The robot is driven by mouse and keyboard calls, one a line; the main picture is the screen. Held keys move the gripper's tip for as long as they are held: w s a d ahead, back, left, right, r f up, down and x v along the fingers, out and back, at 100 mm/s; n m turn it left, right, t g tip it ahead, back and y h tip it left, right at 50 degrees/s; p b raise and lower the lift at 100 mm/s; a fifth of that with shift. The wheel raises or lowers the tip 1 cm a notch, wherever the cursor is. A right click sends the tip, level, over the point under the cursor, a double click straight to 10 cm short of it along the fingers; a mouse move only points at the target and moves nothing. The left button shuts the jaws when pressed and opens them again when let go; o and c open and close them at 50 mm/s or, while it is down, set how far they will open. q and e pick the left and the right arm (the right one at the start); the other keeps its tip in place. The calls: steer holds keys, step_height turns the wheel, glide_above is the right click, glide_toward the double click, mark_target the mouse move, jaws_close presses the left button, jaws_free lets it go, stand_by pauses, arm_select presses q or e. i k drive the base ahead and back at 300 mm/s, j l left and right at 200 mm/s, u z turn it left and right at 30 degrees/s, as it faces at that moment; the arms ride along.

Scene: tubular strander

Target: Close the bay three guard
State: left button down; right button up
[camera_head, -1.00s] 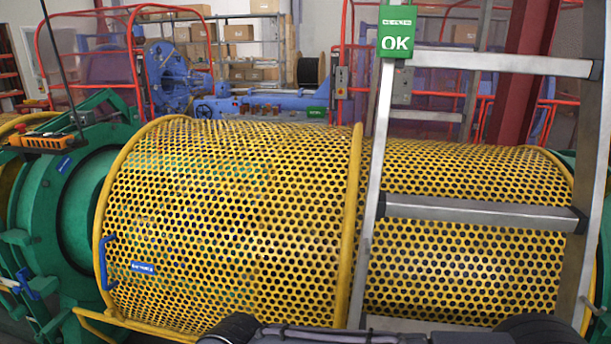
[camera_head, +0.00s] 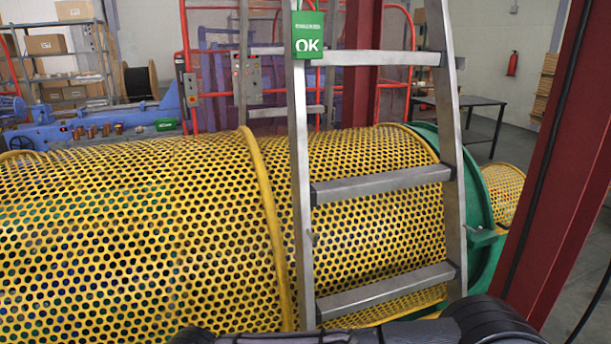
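A large yellow perforated guard (camera_head: 130,235) with a rounded top fills the left and lower middle. Its raised yellow rim (camera_head: 262,210) meets a second yellow perforated section (camera_head: 365,225) behind a ladder. No label showing a bay number is readable on either section in this view. The blue handle is out of view. Dark parts of my arms show at the bottom edge, but neither gripper's fingers are visible.
A grey metal ladder (camera_head: 381,187) with a green OK tag (camera_head: 307,35) stands in front of the second section. A red column (camera_head: 565,180) rises at right. A dark table (camera_head: 470,103) stands behind, with open floor around it.

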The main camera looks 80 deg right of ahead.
mark_target(275, 243)
steer(key=i+z, duration=0.1)
steer(key=z, duration=0.7)
steer(key=i+z, duration=0.15)
steer(key=z, duration=0.25)
steer(key=j+z, duration=0.1)
steer(key=z, duration=0.3)
steer(key=i+j+z, duration=0.1)
steer(key=z, duration=0.35)
